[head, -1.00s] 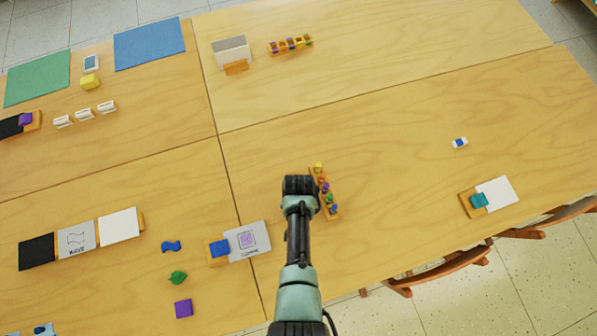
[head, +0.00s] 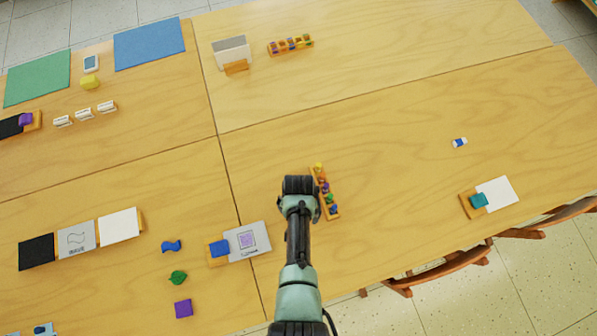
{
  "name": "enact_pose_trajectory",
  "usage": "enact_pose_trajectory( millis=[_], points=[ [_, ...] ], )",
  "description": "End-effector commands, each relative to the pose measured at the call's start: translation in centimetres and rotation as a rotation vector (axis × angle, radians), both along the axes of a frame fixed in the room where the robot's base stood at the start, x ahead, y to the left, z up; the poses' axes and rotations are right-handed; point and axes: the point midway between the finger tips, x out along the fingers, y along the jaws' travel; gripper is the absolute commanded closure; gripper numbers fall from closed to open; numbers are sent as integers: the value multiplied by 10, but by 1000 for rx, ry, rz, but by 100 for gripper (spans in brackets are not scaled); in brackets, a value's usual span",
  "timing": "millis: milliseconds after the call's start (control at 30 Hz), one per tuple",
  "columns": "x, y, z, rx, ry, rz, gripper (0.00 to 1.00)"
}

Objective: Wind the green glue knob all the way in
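A narrow orange wooden rack (head: 334,216) lies on the table just right of my gripper in the head view. It carries a row of small coloured knobs or caps. A green one (head: 329,198) is in the nearer half, just beyond a blue one (head: 333,208) at the near end. A yellow one (head: 318,167) is at the far end. How far the green one is wound in is too small to tell. My gripper (head: 299,184) is over the table at the rack's left side. Its fingertips and anything between them are hidden by the dark wrist.
A grey card with a blue block (head: 219,248) lies left of my arm. A blue-and-white eraser-like piece (head: 460,142) and a white card with a teal block (head: 479,200) lie to the right. Chairs (head: 440,270) stand along the near edge.

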Motion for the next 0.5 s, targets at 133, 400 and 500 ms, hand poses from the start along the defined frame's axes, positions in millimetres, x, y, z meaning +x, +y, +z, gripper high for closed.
enact_pose_trajectory(
  millis=[133, 400, 500],
  points=[
    [0, 0, 0, 0, 0, 0, 0],
    [0, 0, 0, 0, 0, -175, 0],
    [0, 0, 0, 0, 0, -313, 0]
  ],
)
